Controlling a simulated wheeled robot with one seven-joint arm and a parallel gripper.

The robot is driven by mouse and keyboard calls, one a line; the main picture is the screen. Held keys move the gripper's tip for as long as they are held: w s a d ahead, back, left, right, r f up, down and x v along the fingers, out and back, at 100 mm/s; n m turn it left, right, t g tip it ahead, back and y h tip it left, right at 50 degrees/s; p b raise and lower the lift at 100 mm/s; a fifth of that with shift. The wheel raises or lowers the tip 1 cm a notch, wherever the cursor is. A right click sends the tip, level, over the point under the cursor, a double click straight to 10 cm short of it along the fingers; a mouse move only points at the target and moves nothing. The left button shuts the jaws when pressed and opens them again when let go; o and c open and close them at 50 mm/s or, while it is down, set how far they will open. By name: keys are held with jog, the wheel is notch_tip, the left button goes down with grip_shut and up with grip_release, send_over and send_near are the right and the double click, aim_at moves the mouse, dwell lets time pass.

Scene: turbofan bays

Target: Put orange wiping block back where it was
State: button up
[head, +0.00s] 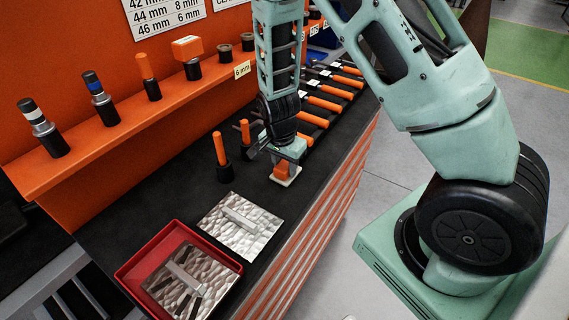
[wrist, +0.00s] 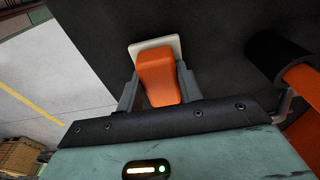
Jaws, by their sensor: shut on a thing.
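The orange wiping block (wrist: 158,78) with its pale white pad (wrist: 158,45) is between the two fingers of my gripper (wrist: 157,85) in the wrist view. My gripper is shut on the block's orange body. In the head view my gripper (head: 285,155) is over the dark bench top near its front edge. The block (head: 283,170) points down there with its pale pad at the bottom. I cannot tell whether the pad touches the bench.
Orange-handled tools in black holders (head: 222,158) stand just left of my gripper. A row of orange-handled tools (head: 324,103) lies behind it. A textured metal plate (head: 240,226) and a red tray (head: 128,272) are at the front. An orange shelf (head: 130,128) holds several upright items.

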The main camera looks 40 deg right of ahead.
jog(key=shift+f, duration=0.25)
jog(key=shift+f, duration=0.15)
jog(key=o, duration=0.9)
